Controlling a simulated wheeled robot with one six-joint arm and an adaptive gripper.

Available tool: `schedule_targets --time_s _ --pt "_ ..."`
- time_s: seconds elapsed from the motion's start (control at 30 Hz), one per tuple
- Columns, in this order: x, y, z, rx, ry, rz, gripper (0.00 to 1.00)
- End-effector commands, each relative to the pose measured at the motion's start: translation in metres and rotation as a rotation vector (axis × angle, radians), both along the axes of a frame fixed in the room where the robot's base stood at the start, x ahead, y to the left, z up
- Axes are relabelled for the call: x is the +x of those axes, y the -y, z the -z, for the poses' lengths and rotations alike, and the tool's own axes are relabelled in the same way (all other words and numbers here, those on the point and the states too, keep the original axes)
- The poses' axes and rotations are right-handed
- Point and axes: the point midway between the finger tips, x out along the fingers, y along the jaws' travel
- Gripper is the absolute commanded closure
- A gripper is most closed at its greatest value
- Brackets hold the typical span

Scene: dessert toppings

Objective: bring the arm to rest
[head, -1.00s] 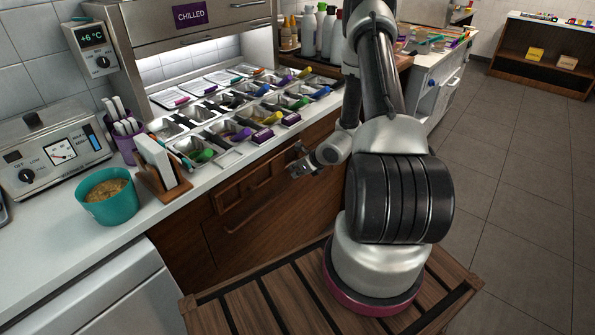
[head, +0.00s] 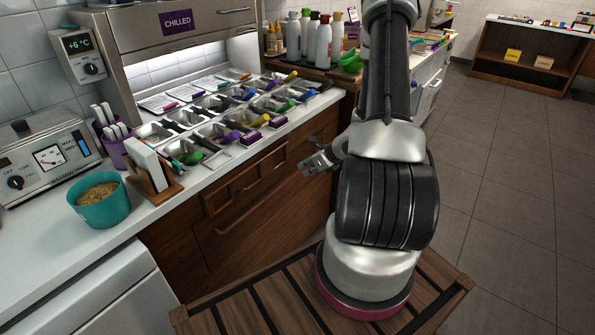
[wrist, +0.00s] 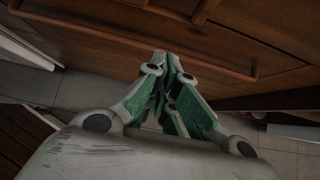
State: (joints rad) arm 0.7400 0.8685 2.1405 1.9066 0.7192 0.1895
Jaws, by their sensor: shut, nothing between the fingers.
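My gripper (head: 312,164) hangs in front of the wooden drawer fronts, below the counter's front edge, in the head view. In the wrist view my gripper (wrist: 172,60) has its green-padded fingers drawn together at the tips, with nothing seen between them. The wooden drawer front (wrist: 120,45) lies just beyond the fingertips there. My arm is folded beside the counter, above the slatted wooden platform (head: 290,312).
The counter holds a chilled rack of topping trays (head: 215,150) with colored scoops, a teal bowl (head: 100,212), a card holder (head: 160,182) and a purple cup (head: 113,153). Bottles (head: 322,42) and a green bowl (head: 350,66) stand behind. Tiled floor at right (head: 510,200) is clear.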

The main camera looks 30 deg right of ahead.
Motion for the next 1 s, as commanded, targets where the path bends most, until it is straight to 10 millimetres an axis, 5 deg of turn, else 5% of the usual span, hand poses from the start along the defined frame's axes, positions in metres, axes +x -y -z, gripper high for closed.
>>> schedule_targets --time_s 0.37,0.53,0.8,1.0 --pt "-0.010 -0.007 -0.006 -0.012 0.017 -0.074 1.00" --pt "-0.054 -0.042 -0.010 -0.012 0.026 -0.345 1.00" --pt "-0.128 -0.082 -0.094 -0.161 0.129 -0.983 1.00" --pt "-0.180 -0.090 -0.165 -0.366 0.175 -1.501 1.00"
